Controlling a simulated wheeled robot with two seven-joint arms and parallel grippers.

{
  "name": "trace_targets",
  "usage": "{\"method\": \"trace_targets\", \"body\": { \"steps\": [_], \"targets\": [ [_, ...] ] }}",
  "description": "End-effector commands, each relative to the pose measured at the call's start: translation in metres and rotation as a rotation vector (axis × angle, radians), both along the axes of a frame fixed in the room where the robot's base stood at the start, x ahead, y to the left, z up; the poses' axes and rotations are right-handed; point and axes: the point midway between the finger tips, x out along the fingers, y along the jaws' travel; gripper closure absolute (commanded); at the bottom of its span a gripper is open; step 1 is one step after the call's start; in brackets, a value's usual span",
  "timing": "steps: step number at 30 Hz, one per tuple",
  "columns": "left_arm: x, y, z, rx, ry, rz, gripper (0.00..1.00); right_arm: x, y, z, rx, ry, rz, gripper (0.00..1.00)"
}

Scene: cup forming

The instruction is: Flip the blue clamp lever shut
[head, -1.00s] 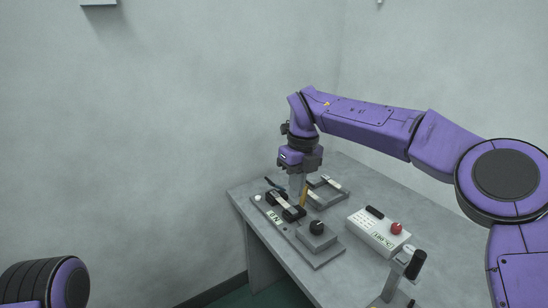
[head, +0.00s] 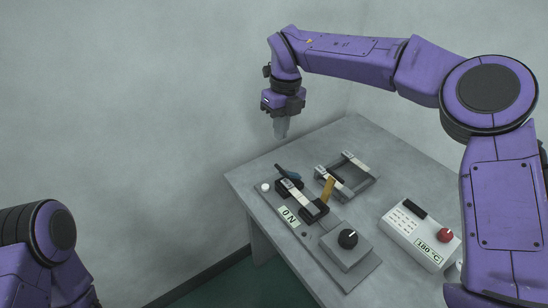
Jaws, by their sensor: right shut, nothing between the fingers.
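The blue clamp lever (head: 288,171) is a short dark-blue bar at the far left end of the clamp fixture. It leans at a low angle beside a black clamp block; whether it touches the block cannot be told. A yellow lever (head: 328,189) stands up, tilted, at the fixture's other end. A pale strip (head: 301,194) lies between the two black blocks. My right gripper (head: 281,130) points down with its fingers shut and empty, above the blue lever and apart from it. My left gripper is out of the picture; only part of my left arm shows.
The fixture's grey base plate (head: 355,280) carries a white knob (head: 265,187), a small display (head: 289,217) and a black dial (head: 348,238). A grey frame (head: 362,182) stands behind. A control box (head: 421,235) showing 180 °C has a red button. The table's far left corner is bare.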

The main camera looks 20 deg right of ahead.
Motion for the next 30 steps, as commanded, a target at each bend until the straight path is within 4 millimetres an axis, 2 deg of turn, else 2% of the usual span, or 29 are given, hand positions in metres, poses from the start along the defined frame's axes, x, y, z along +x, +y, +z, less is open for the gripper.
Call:
{"method": "trace_targets", "body": {
  "steps": [3, 9, 15, 20, 27, 28, 30],
  "targets": [
    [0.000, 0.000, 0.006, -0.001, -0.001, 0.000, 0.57, -0.003, -0.008, -0.025, 0.001, 0.005, -0.016, 1.00],
    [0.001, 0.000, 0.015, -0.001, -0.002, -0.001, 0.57, -0.003, -0.001, -0.068, 0.001, 0.004, -0.010, 1.00],
    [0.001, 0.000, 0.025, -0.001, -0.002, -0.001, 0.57, -0.003, 0.002, -0.098, 0.001, 0.001, -0.009, 1.00],
    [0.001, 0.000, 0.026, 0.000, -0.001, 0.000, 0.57, -0.004, 0.001, -0.109, 0.002, 0.001, -0.013, 1.00],
    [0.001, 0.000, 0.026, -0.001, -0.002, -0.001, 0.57, -0.003, 0.002, -0.110, 0.002, 0.001, -0.011, 1.00],
    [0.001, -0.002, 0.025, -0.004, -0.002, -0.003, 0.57, -0.004, 0.018, -0.110, 0.000, 0.000, -0.008, 1.00],
    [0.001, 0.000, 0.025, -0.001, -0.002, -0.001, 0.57, -0.004, 0.009, -0.110, 0.000, -0.001, -0.012, 1.00]
  ]
}}
